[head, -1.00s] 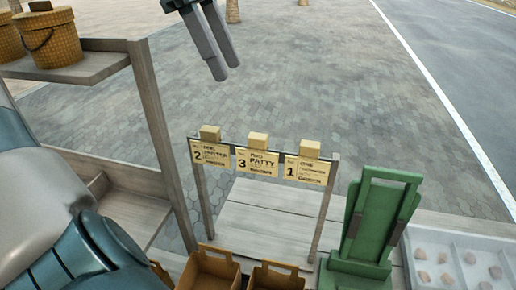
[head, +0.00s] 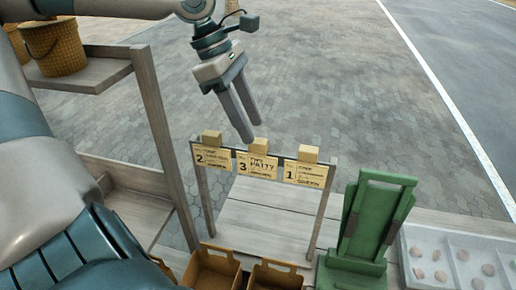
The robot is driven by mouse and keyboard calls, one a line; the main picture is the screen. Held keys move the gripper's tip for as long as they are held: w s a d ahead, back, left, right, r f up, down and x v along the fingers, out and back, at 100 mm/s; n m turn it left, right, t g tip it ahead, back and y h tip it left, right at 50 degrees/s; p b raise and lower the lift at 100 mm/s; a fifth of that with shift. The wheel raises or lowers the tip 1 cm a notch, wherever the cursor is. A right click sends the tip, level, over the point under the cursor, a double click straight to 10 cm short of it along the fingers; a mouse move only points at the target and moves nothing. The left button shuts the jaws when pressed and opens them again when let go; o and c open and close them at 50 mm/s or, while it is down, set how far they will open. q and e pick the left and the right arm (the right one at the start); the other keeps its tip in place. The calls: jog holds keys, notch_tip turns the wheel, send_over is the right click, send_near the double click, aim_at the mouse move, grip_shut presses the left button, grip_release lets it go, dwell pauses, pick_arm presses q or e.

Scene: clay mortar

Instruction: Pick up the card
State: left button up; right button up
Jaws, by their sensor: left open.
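Three yellow cards hang in a row on a wooden frame in the head view: card 2 (head: 213,158) at the left, card 3 (head: 257,166) in the middle and card 1 (head: 305,174) at the right. Each has a small wooden block above it. My left gripper (head: 247,137) is open and points down. Its fingertips show just above the rail, between the blocks of cards 2 and 3. No card is between its fingers. I cannot tell how far it is from the rail in depth. My right gripper is not in view.
A green stand (head: 371,222) is right of the frame, beside a grey tray (head: 407,262) of small stones. Brown boxes (head: 212,268) sit in front. A wooden shelf (head: 95,70) with yellow buckets (head: 56,47) is at the left. Paving behind the frame is clear.

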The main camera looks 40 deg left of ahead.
aim_at(258, 141)
pick_arm(q)
jog(key=shift+f, duration=0.2)
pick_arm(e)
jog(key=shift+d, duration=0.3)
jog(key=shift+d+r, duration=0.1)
pick_arm(q)
jog(key=shift+d, duration=0.15)
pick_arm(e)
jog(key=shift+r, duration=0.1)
pick_arm(q)
jog(key=shift+d+f+p, duration=0.25)
jog(key=shift+f+p, duration=0.3)
jog(key=shift+p, duration=0.05)
jog(key=p+x, duration=0.1)
jog(key=x, duration=0.1)
jog(key=shift+d+f, duration=0.15)
jog(key=shift+f, duration=0.1)
jog(key=shift+w+d+f, duration=0.1)
jog(key=shift+d+f, duration=0.1)
jog(key=shift+f, duration=0.4)
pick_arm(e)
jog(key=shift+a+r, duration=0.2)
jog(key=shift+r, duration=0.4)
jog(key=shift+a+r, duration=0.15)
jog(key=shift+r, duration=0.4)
pick_arm(q)
jog(key=shift+c, duration=0.4)
jog(key=c, duration=0.9)
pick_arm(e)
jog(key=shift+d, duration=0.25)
